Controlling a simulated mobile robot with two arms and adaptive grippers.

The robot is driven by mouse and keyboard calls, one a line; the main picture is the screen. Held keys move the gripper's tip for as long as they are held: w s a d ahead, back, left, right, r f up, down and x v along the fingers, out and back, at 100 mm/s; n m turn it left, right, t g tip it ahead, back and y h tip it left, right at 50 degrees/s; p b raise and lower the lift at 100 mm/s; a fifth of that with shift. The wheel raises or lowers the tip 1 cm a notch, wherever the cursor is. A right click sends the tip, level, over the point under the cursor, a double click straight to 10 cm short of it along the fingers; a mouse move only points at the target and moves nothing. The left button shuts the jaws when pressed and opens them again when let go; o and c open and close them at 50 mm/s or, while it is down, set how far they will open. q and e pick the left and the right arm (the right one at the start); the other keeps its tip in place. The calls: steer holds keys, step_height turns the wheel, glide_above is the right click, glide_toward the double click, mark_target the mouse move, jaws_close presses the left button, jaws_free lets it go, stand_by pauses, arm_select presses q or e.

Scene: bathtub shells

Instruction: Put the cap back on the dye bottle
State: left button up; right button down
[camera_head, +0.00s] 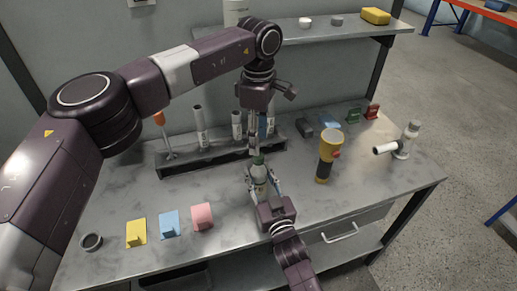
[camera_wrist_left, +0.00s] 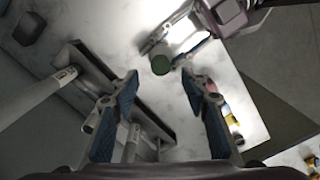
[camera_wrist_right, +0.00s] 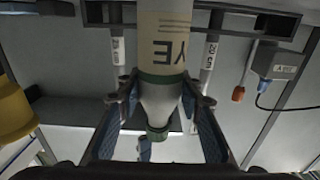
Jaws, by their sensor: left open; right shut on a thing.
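The dye bottle (camera_head: 259,174) stands upright on the table, pale with a green top. In the right wrist view the bottle (camera_wrist_right: 163,45) shows its label, a green band and a tapered neck. The green cap (camera_wrist_right: 157,133) is at the neck's end; it also shows from above in the left wrist view (camera_wrist_left: 160,64). How tightly it sits I cannot tell. My right gripper (camera_head: 263,181) is shut around the bottle from the front. My left gripper (camera_head: 257,143) points down just above the cap, open, its fingers (camera_wrist_left: 160,76) apart and empty.
A dark rack (camera_head: 220,161) with several tubes stands behind the bottle. A yellow flashlight (camera_head: 328,157) stands to the right, a white-grey instrument (camera_head: 404,142) farther right.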

arm_select(q)
step_height(320, 180, up, 7)
steer(key=shift+f, duration=0.2)
arm_select(e)
steer(key=c, duration=1.3)
jaws_free()
steer(key=shift+o, duration=0.2)
steer(key=v, duration=1.2)
arm_select(q)
steer(key=shift+f, duration=0.1)
